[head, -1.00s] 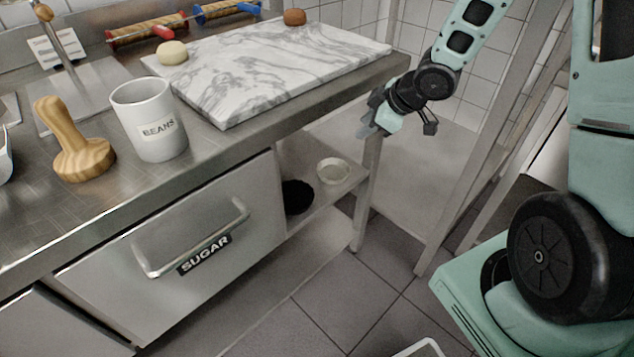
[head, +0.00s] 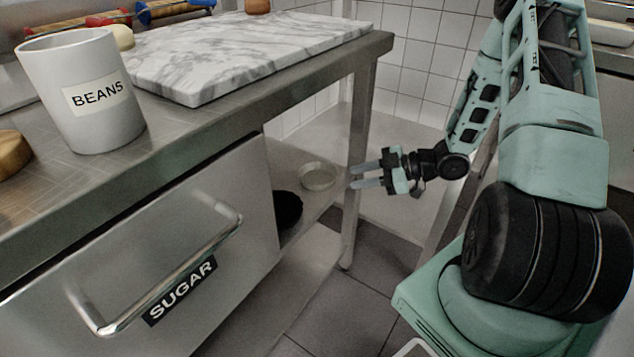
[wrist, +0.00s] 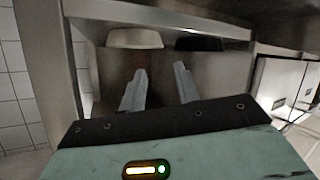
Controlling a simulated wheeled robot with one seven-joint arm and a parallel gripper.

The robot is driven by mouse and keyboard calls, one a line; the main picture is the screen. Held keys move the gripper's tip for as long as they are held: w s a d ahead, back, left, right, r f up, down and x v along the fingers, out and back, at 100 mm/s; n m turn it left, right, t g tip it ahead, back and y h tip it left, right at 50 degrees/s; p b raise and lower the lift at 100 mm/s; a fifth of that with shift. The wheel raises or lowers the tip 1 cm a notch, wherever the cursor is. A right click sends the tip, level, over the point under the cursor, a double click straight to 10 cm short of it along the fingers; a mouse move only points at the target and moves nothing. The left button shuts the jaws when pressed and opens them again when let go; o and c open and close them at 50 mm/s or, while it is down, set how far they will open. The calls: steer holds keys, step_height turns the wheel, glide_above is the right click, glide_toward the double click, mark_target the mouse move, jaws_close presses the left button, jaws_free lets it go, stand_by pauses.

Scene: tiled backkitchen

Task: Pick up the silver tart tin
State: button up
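The silver tart tin (head: 318,177), a shallow round pale metal dish, sits on the shelf under the counter, near its outer end. It also shows near the top of the wrist view (wrist: 135,38). My gripper (head: 354,177) is to the right of the tin, by the table leg, with its fingers pointing toward the shelf. In the wrist view its two fingers (wrist: 160,70) are apart with nothing between them. The gripper and tin are not touching.
A black round dish (head: 288,208) sits beside the tin, also seen in the wrist view (wrist: 198,44). A steel table leg (head: 357,150) stands close to my fingers. The SUGAR drawer (head: 180,250) borders the shelf. The beans mug (head: 85,95) and marble slab (head: 230,55) are above.

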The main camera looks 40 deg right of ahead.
mark_target(313, 185)
steer(key=b+x, duration=0.2)
steer(key=x, duration=0.9)
jaws_close()
